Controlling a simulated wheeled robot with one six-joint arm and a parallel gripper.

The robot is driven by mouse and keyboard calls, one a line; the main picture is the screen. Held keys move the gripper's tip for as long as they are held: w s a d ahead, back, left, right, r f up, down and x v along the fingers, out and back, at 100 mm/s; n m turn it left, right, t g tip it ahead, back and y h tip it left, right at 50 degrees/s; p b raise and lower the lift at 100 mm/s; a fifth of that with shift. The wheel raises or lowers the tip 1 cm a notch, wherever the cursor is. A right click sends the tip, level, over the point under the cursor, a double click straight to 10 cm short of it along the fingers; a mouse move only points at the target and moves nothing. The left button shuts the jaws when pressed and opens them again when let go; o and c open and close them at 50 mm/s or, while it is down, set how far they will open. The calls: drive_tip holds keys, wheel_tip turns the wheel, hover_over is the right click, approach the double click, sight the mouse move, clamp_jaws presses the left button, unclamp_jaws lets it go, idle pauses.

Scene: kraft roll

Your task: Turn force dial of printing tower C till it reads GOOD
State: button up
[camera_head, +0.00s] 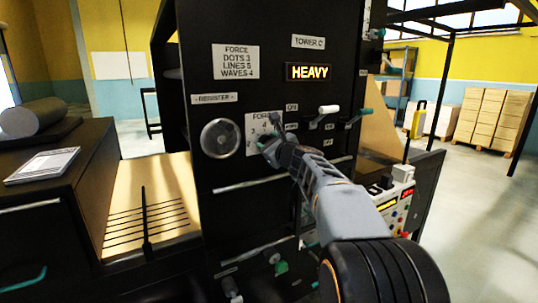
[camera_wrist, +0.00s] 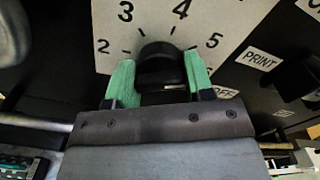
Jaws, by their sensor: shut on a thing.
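Printing tower C (camera_head: 340,45) is a black panel with a "TOWER C" label (camera_head: 308,42). Its lit display (camera_head: 309,72) reads HEAVY in yellow. The white force dial plate (camera_head: 255,126) is partly covered by my gripper (camera_head: 268,143) in the head view. In the wrist view the plate (camera_wrist: 185,15) shows the numbers 2, 3, 4 and 5. The black dial knob (camera_wrist: 158,65) sits between the green fingertips of my gripper (camera_wrist: 158,82), which is shut on it. I cannot tell which number the knob points to.
A sign (camera_head: 236,62) reads FORCE, DOTS 3, LINES 5, WAVES 4. The round register knob (camera_head: 220,138) is left of the dial. Levers (camera_head: 328,110) stick out at right, by a PRINT label (camera_wrist: 262,58). A control box (camera_head: 395,203) stands lower right.

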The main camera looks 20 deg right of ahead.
drive_tip(key=shift+f+n+b, duration=0.1)
drive_tip(key=shift+n+b, duration=1)
drive_tip(key=shift+n, duration=0.6)
drive_tip(key=o, duration=0.9)
drive_tip(key=s+b, duration=0.1)
drive_tip(key=s, duration=0.3)
drive_tip(key=s+d+b, duration=0.1)
drive_tip(key=s, duration=0.4)
drive_tip(key=s+b, duration=0.1)
drive_tip(key=s, duration=0.3)
drive_tip(key=shift+s+d, duration=0.25)
drive_tip(key=shift+s, duration=0.15)
